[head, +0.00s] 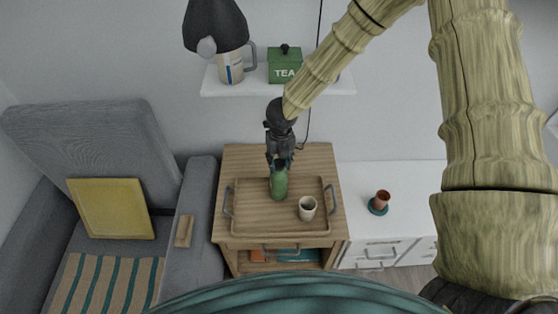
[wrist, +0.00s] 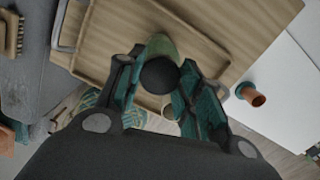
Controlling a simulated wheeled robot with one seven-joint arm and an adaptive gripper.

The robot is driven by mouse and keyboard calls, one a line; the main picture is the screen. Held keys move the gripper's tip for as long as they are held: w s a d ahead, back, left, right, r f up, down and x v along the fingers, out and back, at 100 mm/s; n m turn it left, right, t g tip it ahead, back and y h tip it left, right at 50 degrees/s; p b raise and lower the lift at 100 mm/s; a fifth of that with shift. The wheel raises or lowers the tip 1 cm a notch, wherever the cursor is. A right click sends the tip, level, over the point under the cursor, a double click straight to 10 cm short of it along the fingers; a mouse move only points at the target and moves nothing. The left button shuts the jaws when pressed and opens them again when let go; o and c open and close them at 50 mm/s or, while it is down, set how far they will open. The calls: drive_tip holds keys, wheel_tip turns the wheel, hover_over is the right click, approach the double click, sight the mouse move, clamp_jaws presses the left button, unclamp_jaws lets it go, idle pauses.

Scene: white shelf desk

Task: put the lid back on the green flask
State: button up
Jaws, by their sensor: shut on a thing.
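The green flask (head: 279,185) stands upright on the wooden tray in the head view. Its green body also shows just beyond the lid in the wrist view (wrist: 161,45). My gripper (head: 280,163) points down right over the flask's top. In the wrist view its fingers (wrist: 160,85) are shut on the dark round lid (wrist: 159,76), which lies in line with the flask. The fingers hide the flask's mouth in the head view. I cannot tell whether the lid touches the flask.
The wooden tray (head: 247,222) has raised sides and metal handles. A pale cup (head: 307,208) stands on it, right of the flask. A terracotta cup (head: 383,197) sits on a teal coaster on the white cabinet. A shelf (head: 310,87) with a green tea tin (head: 285,66) is above.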

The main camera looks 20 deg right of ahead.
idle(0.4)
drive_tip(key=o, duration=0.8)
drive_tip(key=shift+o, duration=0.4)
drive_tip(key=o, duration=0.4)
drive_tip(key=shift+o, duration=0.2)
drive_tip(key=shift+r, duration=0.15)
drive_tip(key=shift+r+p, duration=3)
drive_tip(key=shift+r, duration=0.4)
